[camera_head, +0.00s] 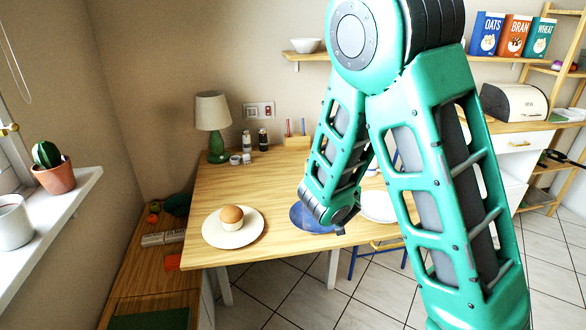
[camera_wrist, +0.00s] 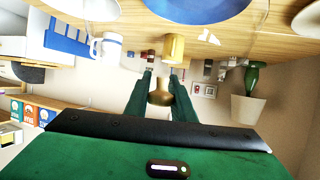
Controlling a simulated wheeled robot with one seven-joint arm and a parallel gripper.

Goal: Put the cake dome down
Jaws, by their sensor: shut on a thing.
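My gripper (camera_wrist: 162,76) shows in the wrist view, its two green fingers closed around a brass-coloured, knob-like piece (camera_wrist: 160,97). A small cake (camera_head: 231,216) sits uncovered on a round pale plate (camera_head: 215,236) at the table's front left. A blue plate (camera_head: 303,216) lies partly behind my arm.
A white plate (camera_head: 378,207) lies farther right. A green lamp (camera_head: 217,140), shakers (camera_head: 262,139) and small cups stand at the back. The table's middle left looks clear.

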